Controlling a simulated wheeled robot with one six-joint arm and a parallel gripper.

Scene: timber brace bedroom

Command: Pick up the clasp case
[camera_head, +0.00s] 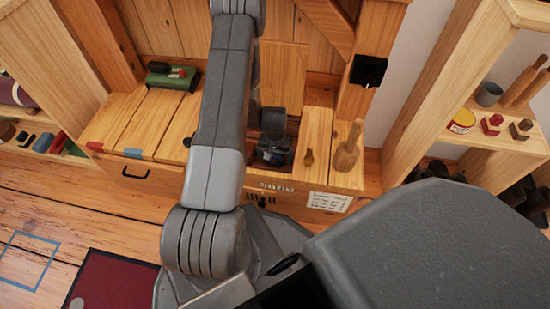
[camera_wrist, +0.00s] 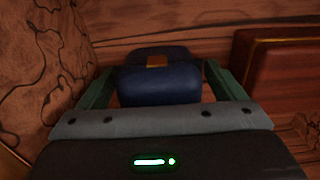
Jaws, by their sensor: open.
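A dark blue case with a brass-coloured clasp (camera_wrist: 160,84) sits between the two green fingers of my gripper (camera_wrist: 162,74) in the wrist view. The fingers are open, one on each side of the case, and a gap shows on at least the left side. Its lower front is hidden by the gripper body. In the head view my gripper (camera_head: 273,150) reaches down into an open compartment of the wooden bench (camera_head: 150,120). A small blue patch shows there, but I cannot tell whether it is the case.
Wooden walls close in around the gripper, with a reddish-brown block (camera_wrist: 285,75) at right in the wrist view. On the bench are a green roll (camera_head: 172,77) at left and a wooden pestle-like piece (camera_head: 348,147) at right. Shelves (camera_head: 480,140) stand at the right.

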